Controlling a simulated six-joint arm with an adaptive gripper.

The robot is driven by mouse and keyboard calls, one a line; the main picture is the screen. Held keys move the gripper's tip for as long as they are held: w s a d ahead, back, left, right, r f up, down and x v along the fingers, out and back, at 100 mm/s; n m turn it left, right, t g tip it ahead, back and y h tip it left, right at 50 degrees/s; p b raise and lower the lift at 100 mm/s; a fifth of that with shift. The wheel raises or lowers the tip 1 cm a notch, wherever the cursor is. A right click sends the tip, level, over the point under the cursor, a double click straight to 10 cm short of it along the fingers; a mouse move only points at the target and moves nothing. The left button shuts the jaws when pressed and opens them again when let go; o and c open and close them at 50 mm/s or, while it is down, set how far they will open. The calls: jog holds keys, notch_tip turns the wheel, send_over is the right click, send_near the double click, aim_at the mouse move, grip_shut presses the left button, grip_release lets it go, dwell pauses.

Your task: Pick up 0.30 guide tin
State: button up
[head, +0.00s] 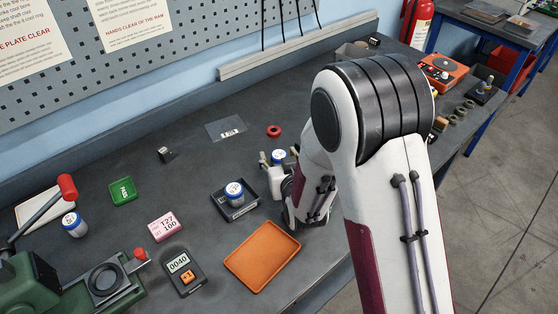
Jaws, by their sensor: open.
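One jar (278,157) is right at my gripper (274,172), beyond the orange tray. A third jar (73,224) stands at the far left near the press. My gripper is open and low over the bench; my own arm partly hides it. I cannot tell whether it touches the near jar.
An empty orange tray (262,258) lies at the front. A meter (184,271), a pink card (164,226) and a green card (123,191) lie left of it. A green press (95,284) fills the left corner. A red ring (273,131) lies behind my gripper.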

aim_at(279, 154)
jog(key=c, duration=1.3)
jog(key=shift+r, duration=0.1)
jog(key=shift+r, duration=4.9)
